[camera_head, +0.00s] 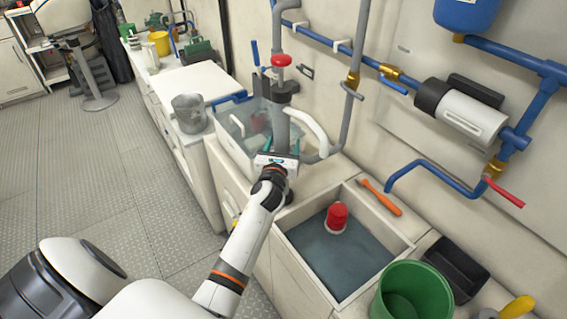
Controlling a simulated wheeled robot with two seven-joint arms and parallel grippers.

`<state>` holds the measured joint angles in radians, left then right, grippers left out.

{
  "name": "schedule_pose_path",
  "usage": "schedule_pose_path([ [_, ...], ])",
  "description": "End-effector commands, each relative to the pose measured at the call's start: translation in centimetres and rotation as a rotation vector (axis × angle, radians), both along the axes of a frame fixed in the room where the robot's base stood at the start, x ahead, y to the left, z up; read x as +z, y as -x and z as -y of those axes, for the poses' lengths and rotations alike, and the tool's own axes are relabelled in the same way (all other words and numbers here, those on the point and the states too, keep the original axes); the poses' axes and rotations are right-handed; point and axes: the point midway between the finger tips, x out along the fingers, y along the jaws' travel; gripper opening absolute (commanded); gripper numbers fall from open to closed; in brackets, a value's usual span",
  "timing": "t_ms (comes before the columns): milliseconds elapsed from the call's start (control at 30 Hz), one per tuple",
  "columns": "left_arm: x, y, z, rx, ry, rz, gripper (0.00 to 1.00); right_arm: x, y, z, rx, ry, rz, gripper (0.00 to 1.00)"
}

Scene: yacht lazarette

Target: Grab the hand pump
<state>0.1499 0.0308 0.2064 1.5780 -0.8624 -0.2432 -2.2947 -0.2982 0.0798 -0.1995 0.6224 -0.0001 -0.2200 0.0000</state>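A grey upright tube with a black collar and a red knob, which looks like the hand pump (281,122), stands at the clear bin near the wall. A white curved spout or hose (308,128) is at its right side. My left arm reaches up from the lower left. My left gripper (276,158) is at the lower part of the tube, in front of it. Its fingers are mostly hidden, so I cannot tell whether they are open or closed around the tube. The pump's lower end is also hidden. My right gripper is not in view.
The clear bin (232,135) holds teal items. A sink-like well (283,243) with a red-capped object (337,216) is at right, beside an orange tool (380,197). A green bucket (409,293) and black tray (455,268) stand lower right. Pipes line the wall. The floor at left is mostly clear.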

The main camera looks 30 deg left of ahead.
Motion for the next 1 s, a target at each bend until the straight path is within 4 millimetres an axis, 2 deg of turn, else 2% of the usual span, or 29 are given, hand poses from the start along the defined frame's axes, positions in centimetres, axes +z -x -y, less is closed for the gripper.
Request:
schedule_pose_path([
  [233,-0.02,-0.19,-0.09,0.000,0.000,0.000,0.64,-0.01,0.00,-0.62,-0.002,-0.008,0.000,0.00],
  [267,-0.03,-0.19,-0.09,0.000,0.000,0.000,0.61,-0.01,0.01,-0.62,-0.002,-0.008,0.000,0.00],
  [633,-0.05,-0.17,-0.08,0.000,0.000,-0.001,0.00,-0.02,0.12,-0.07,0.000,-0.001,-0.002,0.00],
  [1000,0.23,-0.21,-0.09,-0.001,-0.002,0.004,0.00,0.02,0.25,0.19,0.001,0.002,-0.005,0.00],
])
